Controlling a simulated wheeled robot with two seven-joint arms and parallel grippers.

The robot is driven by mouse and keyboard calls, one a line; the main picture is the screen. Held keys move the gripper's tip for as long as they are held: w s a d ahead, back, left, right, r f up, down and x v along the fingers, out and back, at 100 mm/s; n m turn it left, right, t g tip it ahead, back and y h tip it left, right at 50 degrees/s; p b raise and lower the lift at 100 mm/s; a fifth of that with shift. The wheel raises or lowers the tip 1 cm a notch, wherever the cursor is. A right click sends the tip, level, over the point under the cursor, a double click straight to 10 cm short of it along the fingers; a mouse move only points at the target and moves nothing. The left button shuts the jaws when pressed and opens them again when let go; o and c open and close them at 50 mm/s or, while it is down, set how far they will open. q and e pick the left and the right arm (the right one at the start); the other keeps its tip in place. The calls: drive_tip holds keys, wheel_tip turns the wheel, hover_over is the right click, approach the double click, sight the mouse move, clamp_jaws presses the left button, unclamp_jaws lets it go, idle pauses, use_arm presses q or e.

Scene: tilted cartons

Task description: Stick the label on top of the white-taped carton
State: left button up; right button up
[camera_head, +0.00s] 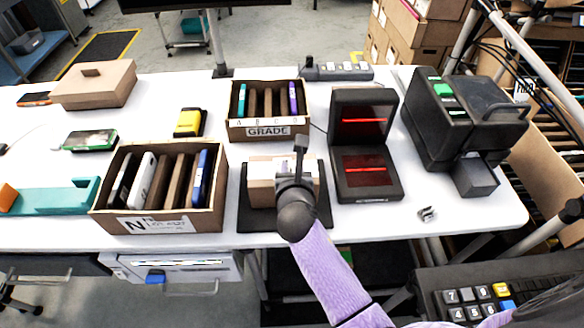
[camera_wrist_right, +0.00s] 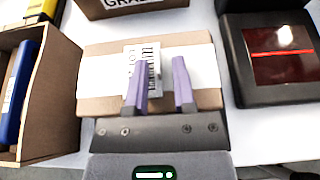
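The white-taped carton (camera_head: 262,186) sits on a black plate (camera_head: 245,218) at the table's middle front. In the right wrist view the carton (camera_wrist_right: 100,105) shows a broad white tape band (camera_wrist_right: 204,66) across its top. A white label with a barcode (camera_wrist_right: 145,58) appears to lie on the carton top across the tape, partly hidden by a finger. My right gripper (camera_wrist_right: 159,85) is over the carton with its two purple fingers apart and nothing seen clamped between them. In the head view my right gripper (camera_head: 299,160) hides part of the carton. My left gripper is out of view.
An open carton of upright devices (camera_head: 150,222) stands left, and a "GRADE" box (camera_head: 268,131) behind. A black scanner with red lines (camera_head: 365,160) is close on the right, with a dark printer-like machine (camera_head: 450,130) beyond. A small metal piece (camera_head: 427,214) lies at front right.

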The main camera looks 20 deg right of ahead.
drive_tip(key=shift+s, duration=0.1)
drive_tip(key=s+a+r+p, duration=0.1)
drive_tip(key=s+r+p, duration=0.4)
drive_tip(key=r+p, duration=0.1)
drive_tip(key=p, duration=0.1)
drive_tip(key=s+a+r+p, duration=0.1)
drive_tip(key=s+r+p, duration=0.2)
drive_tip(key=p, duration=0.1)
drive_tip(key=shift+s+a+r, duration=0.3)
drive_tip(key=shift+r, duration=0.1)
idle(0.4)
